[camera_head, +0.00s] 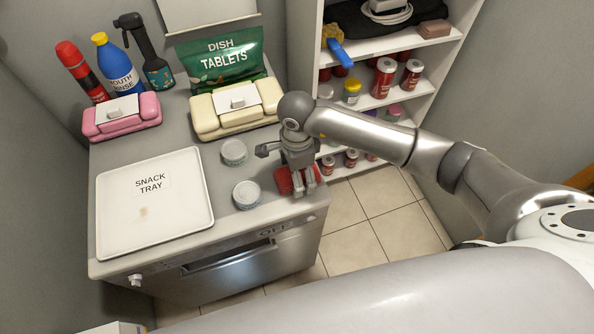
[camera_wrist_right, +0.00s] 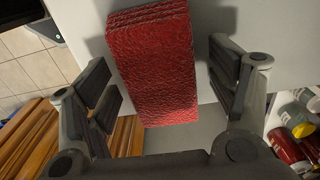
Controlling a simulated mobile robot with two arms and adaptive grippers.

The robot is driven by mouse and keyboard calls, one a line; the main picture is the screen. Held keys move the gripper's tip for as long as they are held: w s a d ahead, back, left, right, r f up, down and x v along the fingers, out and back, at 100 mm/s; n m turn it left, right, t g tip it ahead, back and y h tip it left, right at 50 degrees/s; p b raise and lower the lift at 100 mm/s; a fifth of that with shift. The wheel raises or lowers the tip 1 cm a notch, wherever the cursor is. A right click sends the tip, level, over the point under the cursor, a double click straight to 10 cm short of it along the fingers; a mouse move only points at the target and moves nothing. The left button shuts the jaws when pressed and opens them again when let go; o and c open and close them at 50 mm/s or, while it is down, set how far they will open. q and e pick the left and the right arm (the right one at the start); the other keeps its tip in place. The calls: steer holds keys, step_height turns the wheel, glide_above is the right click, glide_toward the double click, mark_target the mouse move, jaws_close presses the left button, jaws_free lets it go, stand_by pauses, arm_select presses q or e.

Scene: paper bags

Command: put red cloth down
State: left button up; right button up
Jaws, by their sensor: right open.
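The red cloth (camera_head: 284,183) lies folded near the right front corner of the grey counter (camera_head: 150,138). My right gripper (camera_head: 304,190) is above it in the head view and hides part of it. In the right wrist view the red cloth (camera_wrist_right: 152,65) is a thick folded block between the two fingers of my right gripper (camera_wrist_right: 168,90). The fingers stand apart, with a gap on each side of the cloth. My left gripper is not in view.
A white snack tray (camera_head: 112,245) lies at the counter's left. Two round tins (camera_head: 234,152) (camera_head: 246,194) stand left of my right gripper. Wipe packs, bottles and a green dish tablets bag (camera_head: 222,60) are at the back. A shelf (camera_head: 440,44) with jars stands right.

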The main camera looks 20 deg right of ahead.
steer(key=shift+r, duration=0.1)
steer(key=shift+r, duration=0.25)
step_height(320, 180, up, 12)
steer(key=b, duration=0.2)
steer(key=shift+f, duration=0.15)
